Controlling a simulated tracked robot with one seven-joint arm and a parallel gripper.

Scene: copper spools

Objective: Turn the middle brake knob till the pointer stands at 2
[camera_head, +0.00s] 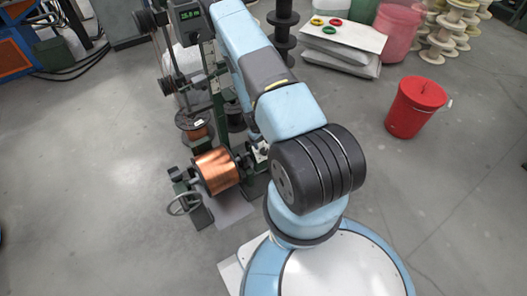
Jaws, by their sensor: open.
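A green winding machine (216,95) stands left of my arm, with a small lit display (189,14) near its top. A copper spool (217,170) sits at its foot. The brake knobs, their pointers and the numbers cannot be made out; my arm covers part of the machine. My arm rises from the bottom of the picture and runs up past the machine's right side to the top edge. My gripper is outside the picture.
Stacked sacks (340,66) with colored rings on top lie at the back, beside pale empty spools (440,45). A second wire spool (193,123) stands behind the copper one.

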